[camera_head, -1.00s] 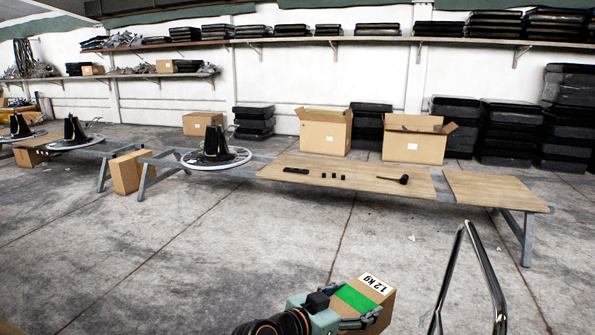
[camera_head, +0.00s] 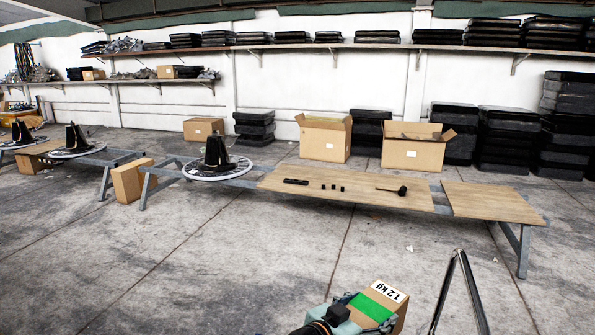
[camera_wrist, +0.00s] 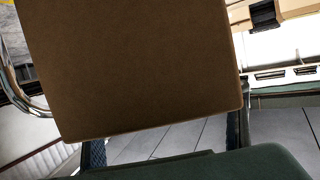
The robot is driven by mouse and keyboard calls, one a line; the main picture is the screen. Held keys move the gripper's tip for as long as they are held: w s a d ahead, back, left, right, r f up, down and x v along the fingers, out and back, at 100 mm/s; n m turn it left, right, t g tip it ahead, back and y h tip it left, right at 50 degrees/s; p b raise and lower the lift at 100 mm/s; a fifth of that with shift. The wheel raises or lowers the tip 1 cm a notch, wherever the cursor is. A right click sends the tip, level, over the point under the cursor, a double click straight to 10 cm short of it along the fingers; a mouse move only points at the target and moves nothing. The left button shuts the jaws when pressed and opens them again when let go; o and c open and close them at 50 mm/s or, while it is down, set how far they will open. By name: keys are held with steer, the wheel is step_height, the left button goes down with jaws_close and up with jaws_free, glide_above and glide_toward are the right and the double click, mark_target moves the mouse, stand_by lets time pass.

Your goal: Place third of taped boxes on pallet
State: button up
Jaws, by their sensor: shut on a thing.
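A taped cardboard box (camera_head: 388,293) with green tape and a white "1.2 KG" label is held at the bottom of the head view. My gripper (camera_head: 352,310) is shut on it from the left, and its fingers are partly cut off by the frame. In the wrist view the brown face of the box (camera_wrist: 135,65) fills the upper middle, with a dark finger pad showing on each side of it below. No pallet can be made out in these frames.
A chrome tube frame (camera_head: 462,290) stands just right of the box. A long workbench with wooden tops (camera_head: 345,190) crosses the room beyond. Open cartons (camera_head: 412,155) and black stacks (camera_head: 510,140) line the wall. Grey floor (camera_head: 230,265) lies clear between.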

steer(key=shift+n+t+y, duration=0.7)
steer(key=r+p, duration=0.6)
steer(key=p, duration=0.1)
steer(key=r+p, duration=0.3)
steer(key=p, duration=0.1)
steer(key=shift+d+r, duration=0.25)
steer(key=a+r+n+t+y+p, duration=0.1)
steer(key=a+r+n+y+p, duration=0.15)
steer(key=r+p, duration=0.85)
steer(key=shift+s+a+f, duration=0.1)
steer(key=shift+s+f, duration=0.2)
steer(key=shift+f, duration=0.5)
steer(key=shift+s+a+f, duration=0.1)
steer(key=shift+s+f, duration=0.25)
steer(key=shift+f, duration=0.4)
steer(key=shift+s+f, duration=0.3)
steer(key=shift+f, duration=0.5)
